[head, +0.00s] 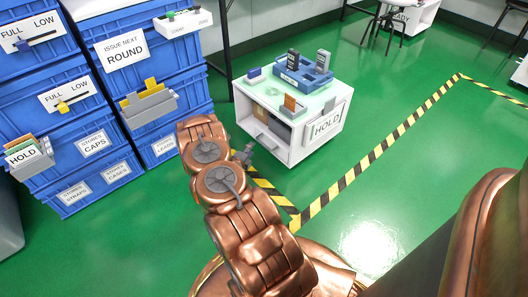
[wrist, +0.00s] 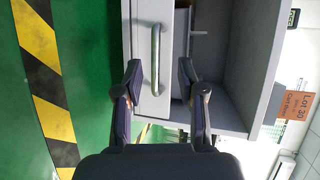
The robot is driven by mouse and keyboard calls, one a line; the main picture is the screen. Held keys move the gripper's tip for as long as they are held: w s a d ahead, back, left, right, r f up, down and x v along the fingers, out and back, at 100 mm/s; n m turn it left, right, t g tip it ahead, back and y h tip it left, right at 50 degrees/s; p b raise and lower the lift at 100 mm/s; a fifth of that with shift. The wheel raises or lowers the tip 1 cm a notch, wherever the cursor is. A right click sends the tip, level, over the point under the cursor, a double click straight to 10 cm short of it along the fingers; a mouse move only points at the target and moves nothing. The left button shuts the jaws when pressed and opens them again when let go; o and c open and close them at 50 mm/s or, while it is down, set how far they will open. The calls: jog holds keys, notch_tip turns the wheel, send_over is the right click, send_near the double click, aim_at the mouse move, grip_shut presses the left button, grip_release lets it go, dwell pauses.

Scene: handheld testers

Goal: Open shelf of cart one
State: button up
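The white cart (head: 297,157) with a HOLD sign stands on the green floor, right of my arm in the head view. Its side facing my gripper has a dark open compartment (head: 279,129). The wrist view shows a white front panel (wrist: 142,15) with a metal bar handle (wrist: 156,60), beside a grey open compartment (wrist: 228,75). My gripper (wrist: 159,72) is open, its two fingers on either side of the handle in the picture. Nothing shows gripped; whether a finger touches the handle I cannot tell. In the head view my gripper (head: 243,155) is small and close to the cart.
Stacked blue drawers (head: 130,60) stand left. Yellow-black floor tape (head: 375,153) runs past the cart. Another labelled white cart (head: 412,15) stands far back. Open floor lies right.

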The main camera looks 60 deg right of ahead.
aim_at(264, 145)
jog(key=shift+m+g+h, duration=0.3)
jog(key=shift+h, duration=0.1)
jog(key=shift+s+d+f+b, duration=0.3)
jog(key=shift+d+f+b, duration=0.3)
jog(key=shift+d, duration=0.85)
jog(key=shift+s+d+f+b, duration=0.3)
jog(key=shift+d+f+b, duration=0.25)
jog(key=shift+d, duration=0.95)
jog(key=shift+s+d+f+b, duration=0.3)
jog(key=shift+d+f+b, duration=0.3)
jog(key=shift+d, duration=0.85)
jog(key=shift+r, duration=0.1)
grip_shut()
